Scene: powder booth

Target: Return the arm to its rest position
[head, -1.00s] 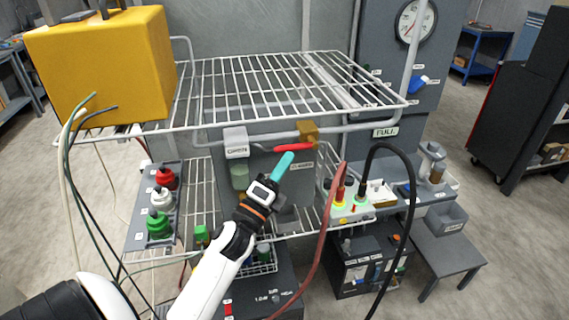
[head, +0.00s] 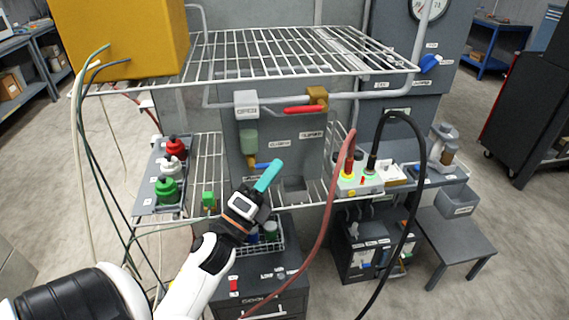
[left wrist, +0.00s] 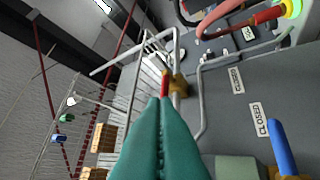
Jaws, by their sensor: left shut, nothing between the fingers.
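My left gripper (head: 268,176) has teal fingers. In the head view it is in front of the grey panel, below the wire shelf and the red valve handle (head: 303,110), apart from both. Its fingers are together with nothing between them, as the left wrist view (left wrist: 160,140) also shows. The white and black left arm comes in from the lower left. A blue handle (head: 264,165) on the panel is just behind the fingertips in the head view. It also shows in the left wrist view (left wrist: 284,148). My right gripper is in neither view.
A wire shelf (head: 290,50) with a yellow box (head: 120,38) is above the gripper. Green, white and red knobs (head: 168,172) stand at left. Red and black cables (head: 408,200) hang at right, near a small box with lit buttons (head: 357,182). Thin wires hang at left.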

